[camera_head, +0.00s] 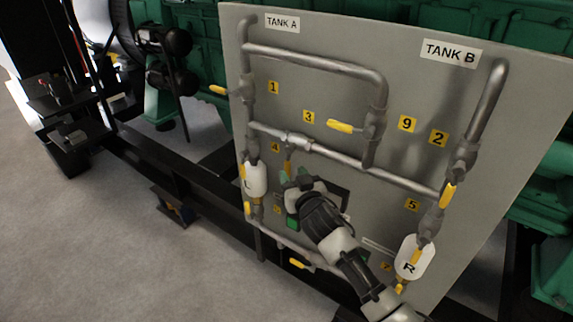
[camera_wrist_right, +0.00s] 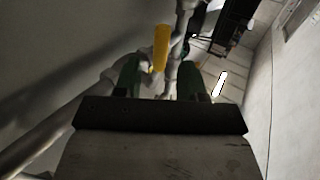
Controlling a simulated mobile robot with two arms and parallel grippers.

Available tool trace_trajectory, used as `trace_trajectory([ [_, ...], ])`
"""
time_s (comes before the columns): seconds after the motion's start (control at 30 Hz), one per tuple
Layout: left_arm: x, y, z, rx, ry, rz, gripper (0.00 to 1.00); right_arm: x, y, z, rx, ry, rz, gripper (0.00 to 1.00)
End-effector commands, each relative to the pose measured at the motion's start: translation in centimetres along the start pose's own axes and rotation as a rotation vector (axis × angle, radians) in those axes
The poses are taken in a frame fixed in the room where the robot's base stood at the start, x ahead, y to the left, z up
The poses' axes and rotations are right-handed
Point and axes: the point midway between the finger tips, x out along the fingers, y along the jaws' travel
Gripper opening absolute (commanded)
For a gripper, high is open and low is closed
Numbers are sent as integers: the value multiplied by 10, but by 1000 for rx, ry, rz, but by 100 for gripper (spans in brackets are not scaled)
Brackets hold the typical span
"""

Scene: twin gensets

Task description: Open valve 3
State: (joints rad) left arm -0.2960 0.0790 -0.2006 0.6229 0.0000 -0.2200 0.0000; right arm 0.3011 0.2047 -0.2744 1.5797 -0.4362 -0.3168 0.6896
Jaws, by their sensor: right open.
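Valve 3 (camera_head: 374,124) is on the pipe right of its yellow "3" label (camera_head: 309,116), in the upper middle of the grey panel. Its yellow handle (camera_head: 341,126) points left, across the vertical pipe. My right gripper (camera_head: 294,182) is open, with green fingers, in front of the panel below and left of valve 3, just under the yellow handle by label 4 (camera_head: 287,162). In the right wrist view, a yellow handle (camera_wrist_right: 161,47) shows ahead of the open right gripper (camera_wrist_right: 160,80); I cannot tell for sure which valve it belongs to. My left gripper is not in view.
Grey pipes and several other yellow-handled valves stand out from the panel (camera_head: 330,40). The white containers L (camera_head: 256,180) and R (camera_head: 414,257) hang at the sides. A black frame rail (camera_head: 150,165) runs along the left; grey floor (camera_head: 80,240) is clear there.

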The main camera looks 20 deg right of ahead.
Motion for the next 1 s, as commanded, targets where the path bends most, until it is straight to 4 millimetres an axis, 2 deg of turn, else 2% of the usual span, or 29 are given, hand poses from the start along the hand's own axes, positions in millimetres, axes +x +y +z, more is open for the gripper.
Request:
trace_trajectory([
  [0.1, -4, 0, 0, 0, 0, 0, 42, 20, 0, -1, 0, -1, 0, 40],
  [0.3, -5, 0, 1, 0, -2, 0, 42, 39, 0, 0, 1, -1, 0, 40],
  [0.7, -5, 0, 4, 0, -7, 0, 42, 45, 0, 1, 0, -1, -1, 40],
  [0.97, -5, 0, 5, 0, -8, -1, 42, 45, 0, 1, 0, -1, 0, 2],
  [1.0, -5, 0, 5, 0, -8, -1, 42, 45, 0, 1, 0, -1, 0, 0],
])
